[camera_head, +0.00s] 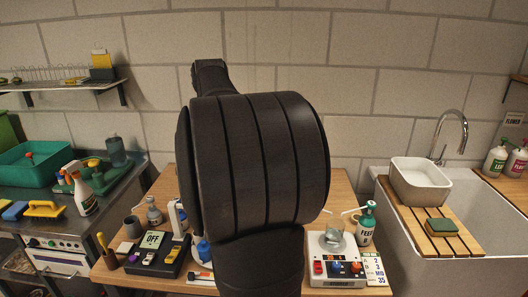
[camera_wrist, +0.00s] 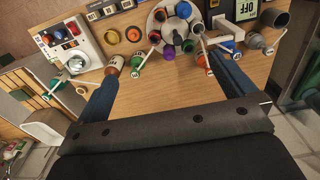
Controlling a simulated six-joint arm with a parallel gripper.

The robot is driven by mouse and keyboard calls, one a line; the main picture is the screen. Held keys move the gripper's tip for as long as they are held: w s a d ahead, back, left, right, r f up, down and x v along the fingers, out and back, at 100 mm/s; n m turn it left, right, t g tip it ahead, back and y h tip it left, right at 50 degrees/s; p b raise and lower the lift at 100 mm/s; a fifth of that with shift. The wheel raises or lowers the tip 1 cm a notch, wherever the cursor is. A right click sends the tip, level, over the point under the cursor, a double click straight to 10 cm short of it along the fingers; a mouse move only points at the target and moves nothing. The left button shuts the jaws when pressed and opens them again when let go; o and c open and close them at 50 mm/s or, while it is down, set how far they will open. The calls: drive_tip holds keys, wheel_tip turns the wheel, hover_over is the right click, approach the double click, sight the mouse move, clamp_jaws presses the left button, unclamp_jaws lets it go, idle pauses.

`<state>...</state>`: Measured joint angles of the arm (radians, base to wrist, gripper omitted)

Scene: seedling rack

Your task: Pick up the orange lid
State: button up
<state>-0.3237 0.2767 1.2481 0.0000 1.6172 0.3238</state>
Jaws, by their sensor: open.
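In the wrist view an orange round lid (camera_wrist: 133,34) lies flat on the wooden table (camera_wrist: 150,95), beside a darker yellow-orange round piece (camera_wrist: 112,37). My gripper (camera_wrist: 163,66) is open, with its two dark blue fingers spread wide over the table. In the head view my own dark arm fills the centre and hides the lid and my gripper.
A scale reading OFF (camera_head: 152,239) and a FEED bottle (camera_head: 366,226) stand on the table.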

drive_tip(key=c, duration=1.3)
drive_tip(key=w+d+f+m, duration=0.1)
drive_tip(key=d+f+m, duration=0.5)
drive_tip(key=f+m, duration=0.25)
drive_tip(key=w+d+f+m, duration=0.2)
drive_tip(key=d+f+m, duration=0.3)
drive_tip(key=f+m, duration=0.35)
drive_tip(key=shift+m, duration=0.5)
wheel_tip(320, 180, down, 11)
drive_tip(key=shift+d+r, duration=0.15)
drive_tip(key=shift+w+f, duration=0.2)
drive_tip(key=shift+f, duration=0.8)
drive_tip(key=shift+w+f, duration=0.2)
drive_tip(key=shift+f, duration=0.75)
drive_tip(key=shift+w+f, duration=0.2)
drive_tip(key=shift+f, duration=0.8)
